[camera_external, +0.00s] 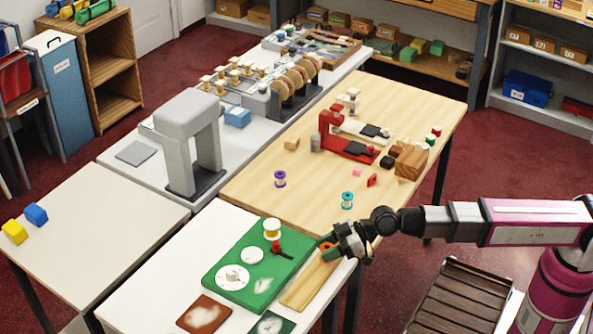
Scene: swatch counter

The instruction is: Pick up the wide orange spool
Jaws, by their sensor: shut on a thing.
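The orange spool (327,254) is at the right edge of the white table at the front, mostly covered by my gripper. My gripper (328,246) reaches in from the right and is shut on the orange spool. I cannot tell whether the spool still touches the surface under it. A purple spool (280,179) and a teal spool (347,200) stand on the wooden table behind. A pale yellow spool (271,229) stands on the green board.
The green board (228,283) with white dials lies left of my gripper. A wooden strip (303,287) lies just below it. A red clamp-like device (340,142) and wooden blocks (411,161) stand on the wooden table. The left white table (90,215) is mostly bare.

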